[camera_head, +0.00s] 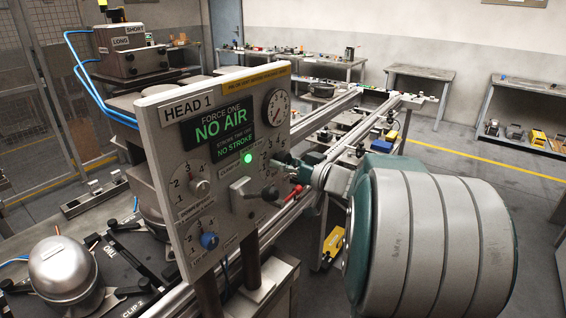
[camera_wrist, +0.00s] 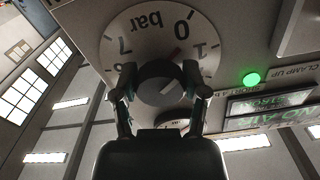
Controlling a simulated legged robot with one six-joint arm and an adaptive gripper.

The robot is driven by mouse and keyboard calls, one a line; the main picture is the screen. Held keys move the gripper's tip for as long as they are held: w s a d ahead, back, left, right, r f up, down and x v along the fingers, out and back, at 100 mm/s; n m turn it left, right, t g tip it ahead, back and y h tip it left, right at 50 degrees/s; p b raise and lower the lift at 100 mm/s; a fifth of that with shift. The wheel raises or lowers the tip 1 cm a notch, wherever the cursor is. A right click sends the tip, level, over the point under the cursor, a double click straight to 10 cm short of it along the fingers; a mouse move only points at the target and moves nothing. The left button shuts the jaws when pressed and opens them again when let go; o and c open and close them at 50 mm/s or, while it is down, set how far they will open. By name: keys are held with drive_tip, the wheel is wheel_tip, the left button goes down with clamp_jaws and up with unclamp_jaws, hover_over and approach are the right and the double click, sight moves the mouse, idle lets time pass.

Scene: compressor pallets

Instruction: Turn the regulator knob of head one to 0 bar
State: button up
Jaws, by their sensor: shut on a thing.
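The HEAD 1 panel (camera_head: 160,122) stands at centre left in the head view. My gripper (camera_head: 292,172) reaches its right side from the right; the knob there is mostly hidden by my fingers. In the wrist view my gripper (camera_wrist: 160,78) has its two fingers on either side of the dark round regulator knob (camera_wrist: 158,88), shut on it. The bar dial (camera_wrist: 118,30) behind it appears upside down, with 0, 1 and 7 readable. A small red mark lies near 0.
The panel display (camera_head: 222,130) reads NO AIR and NO STROKE, beside a lit green lamp (camera_head: 247,158). A round gauge (camera_head: 278,111) sits above my gripper. A lever (camera_head: 240,190) and blue knob (camera_head: 209,241) are lower on the panel. Conveyor rails (camera_head: 345,105) run behind.

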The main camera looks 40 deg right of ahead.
drive_tip(key=shift+f+n, duration=0.25)
drive_tip(key=shift+n, duration=0.85)
drive_tip(key=o, duration=1.2)
drive_tip(key=shift+c, duration=0.2)
drive_tip(key=shift+r, duration=0.15)
drive_tip(key=shift+d, duration=0.1)
drive_tip(key=v, duration=1.2)
